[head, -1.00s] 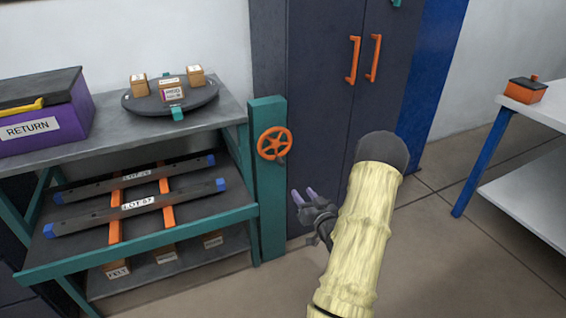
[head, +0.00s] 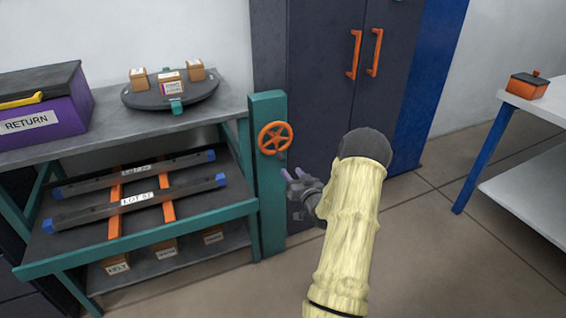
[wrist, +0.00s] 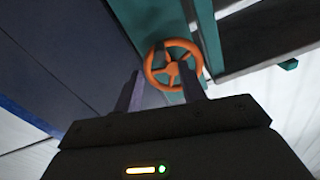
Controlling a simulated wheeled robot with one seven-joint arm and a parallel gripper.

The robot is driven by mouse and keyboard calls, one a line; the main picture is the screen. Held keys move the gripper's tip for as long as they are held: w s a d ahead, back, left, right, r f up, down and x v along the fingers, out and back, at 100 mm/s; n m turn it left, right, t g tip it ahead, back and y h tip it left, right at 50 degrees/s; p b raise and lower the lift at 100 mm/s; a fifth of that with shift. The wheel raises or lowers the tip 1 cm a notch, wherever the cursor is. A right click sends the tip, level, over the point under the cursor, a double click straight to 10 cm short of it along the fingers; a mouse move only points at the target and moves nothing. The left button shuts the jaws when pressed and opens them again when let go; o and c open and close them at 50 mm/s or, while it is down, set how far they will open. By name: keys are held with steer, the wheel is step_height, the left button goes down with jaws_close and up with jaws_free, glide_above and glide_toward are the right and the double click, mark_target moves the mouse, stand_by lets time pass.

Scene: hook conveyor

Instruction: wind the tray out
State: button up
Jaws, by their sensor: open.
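An orange handwheel (head: 275,138) with several spokes is mounted on a teal post (head: 268,190); it also shows in the wrist view (wrist: 173,66), ahead of my fingertips. A small dark knob or grip shows by its rim. My gripper (head: 292,174) is open and empty, a little below and right of the wheel, apart from it. In the wrist view the two fingers (wrist: 160,90) stand either side of the line to the wheel. The tray (head: 75,235) sits in the teal frame left of the post, carrying two dark bars with lot labels on orange strips.
A round turntable (head: 172,95) with small boxes and a purple RETURN box (head: 45,115) stand on the top shelf. A dark cabinet (head: 325,60) with orange handles is behind my arm. A white table (head: 535,150) stands right. Several boxes lie on the lowest shelf.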

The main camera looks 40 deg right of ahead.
mark_target(284, 161)
steer(key=b+x, duration=0.1)
steer(key=x, duration=0.7)
steer(key=shift+w+d, duration=0.2)
steer(key=shift+w, duration=0.15)
jaws_close()
